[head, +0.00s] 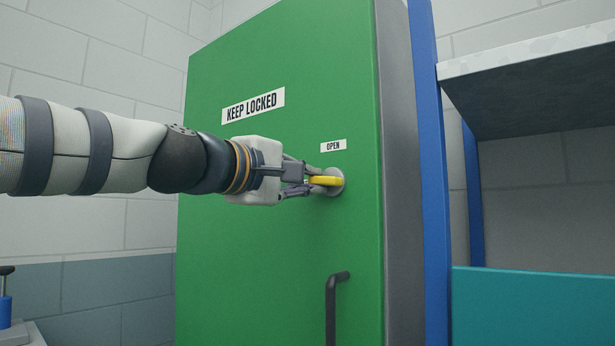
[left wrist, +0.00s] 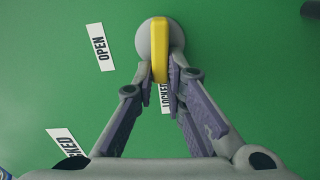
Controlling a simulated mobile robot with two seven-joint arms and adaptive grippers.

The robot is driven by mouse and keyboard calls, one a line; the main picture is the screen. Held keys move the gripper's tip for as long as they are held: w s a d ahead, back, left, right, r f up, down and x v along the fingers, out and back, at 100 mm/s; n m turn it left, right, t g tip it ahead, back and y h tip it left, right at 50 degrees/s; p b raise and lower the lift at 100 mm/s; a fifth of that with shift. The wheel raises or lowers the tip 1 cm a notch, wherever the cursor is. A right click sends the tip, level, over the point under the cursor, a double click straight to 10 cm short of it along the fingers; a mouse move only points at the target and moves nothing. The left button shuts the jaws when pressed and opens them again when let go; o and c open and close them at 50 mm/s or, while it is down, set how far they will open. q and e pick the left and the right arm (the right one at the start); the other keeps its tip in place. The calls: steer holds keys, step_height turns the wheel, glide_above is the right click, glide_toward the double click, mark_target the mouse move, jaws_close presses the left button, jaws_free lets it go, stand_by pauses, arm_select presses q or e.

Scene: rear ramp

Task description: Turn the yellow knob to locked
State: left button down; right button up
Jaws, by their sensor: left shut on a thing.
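The yellow knob (head: 325,181) is a bar on a round grey base plate (head: 338,188) on the green cabinet door (head: 285,110). My left gripper (head: 314,182) is shut on the knob, a finger on each side of the bar. The left wrist view shows the yellow bar (left wrist: 160,48) lying in line between the fingertips (left wrist: 162,76). The bar lies about level in the head view, away from the OPEN label (head: 333,146) above it. A LOCKED label (left wrist: 165,97) lies at the bar's finger end, partly hidden by the fingers. My right gripper is not in view.
A KEEP LOCKED label (head: 253,105) is higher on the door. A black handle (head: 333,305) sticks out below the knob. A blue post (head: 429,170) and a grey shelf (head: 530,70) stand to the right, with a teal panel (head: 530,305) below.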

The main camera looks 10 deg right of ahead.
arm_select(q)
steer(key=shift+f+n, duration=0.15)
steer(key=shift+n, duration=0.35)
stand_by(0.3)
steer(key=c, duration=1.6)
jaws_free()
steer(key=shift+c, duration=0.2)
steer(key=v, duration=1.2)
